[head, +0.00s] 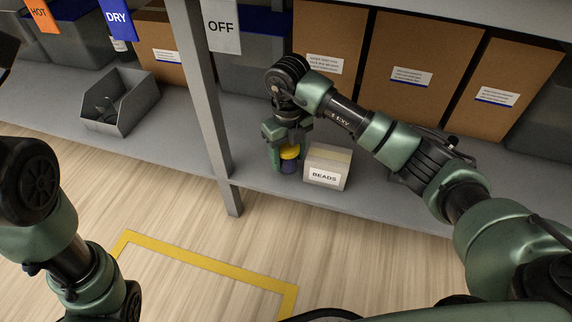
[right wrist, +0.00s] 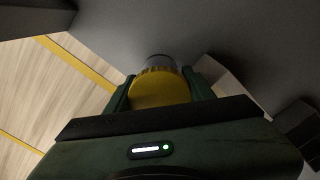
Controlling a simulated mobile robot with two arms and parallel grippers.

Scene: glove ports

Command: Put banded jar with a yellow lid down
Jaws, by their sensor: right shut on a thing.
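The jar with a yellow lid (head: 290,153) is at the shelf's front part, with its dark bluish body below the lid. Its yellow lid also fills the middle of the right wrist view (right wrist: 155,90). My right gripper (head: 288,156) points down and is shut on the jar, with one finger on each side. The jar looks upright and at or very near the shelf surface; I cannot tell whether its base touches. Bands on the jar are too small to make out. My left arm shows at the left, but its gripper is out of view.
A box labelled BEADS (head: 327,167) stands just right of the jar. A grey shelf post (head: 207,100) rises to the left. An open grey bin (head: 120,100) sits farther left, and brown cartons (head: 415,70) stand behind. The shelf (head: 255,178) has some free room left of the jar.

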